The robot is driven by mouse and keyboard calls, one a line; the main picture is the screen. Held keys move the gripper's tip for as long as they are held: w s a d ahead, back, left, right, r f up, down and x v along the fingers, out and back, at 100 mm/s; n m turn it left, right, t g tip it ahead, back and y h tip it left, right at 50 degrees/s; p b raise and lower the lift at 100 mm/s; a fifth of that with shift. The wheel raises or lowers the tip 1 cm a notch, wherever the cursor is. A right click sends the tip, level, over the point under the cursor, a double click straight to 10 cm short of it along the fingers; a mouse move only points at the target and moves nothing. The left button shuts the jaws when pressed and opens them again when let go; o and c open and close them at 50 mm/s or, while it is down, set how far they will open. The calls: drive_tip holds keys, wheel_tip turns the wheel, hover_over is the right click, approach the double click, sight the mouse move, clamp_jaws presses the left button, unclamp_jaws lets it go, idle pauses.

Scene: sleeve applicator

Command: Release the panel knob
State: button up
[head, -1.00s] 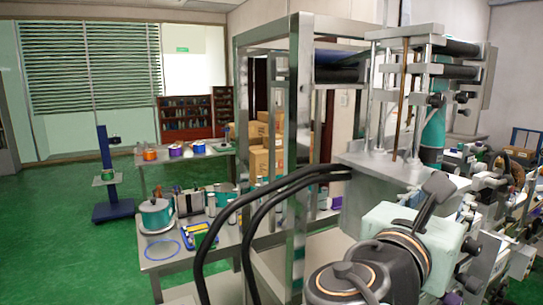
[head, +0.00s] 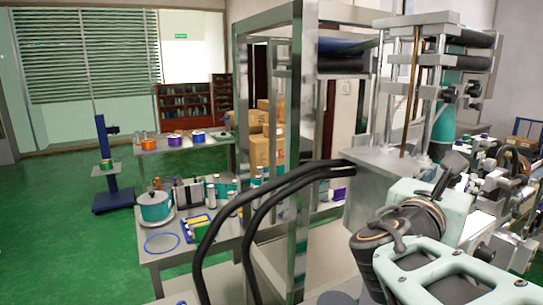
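Black round knobs (head: 474,89) sit on the upright steel machine (head: 421,85) at the right in the head view; which one is the panel knob I cannot tell. My arm fills the lower right, with pale green links and black joints. A dark grey piece at its far end (head: 450,172) seems to be my gripper, just below and in front of the machine's post area. Its fingers are too small and partly hidden to tell whether they are open or shut, or whether they touch anything.
A steel frame (head: 300,150) stands in the middle, with thick black hoses (head: 265,200) curving before it. A bench holds a teal pot (head: 155,207) and a blue ring (head: 162,243). More machinery (head: 495,190) crowds the right. The green floor (head: 60,250) at the left is clear.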

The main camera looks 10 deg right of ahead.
drive_tip(key=shift+x, duration=1.4)
clamp_jaws()
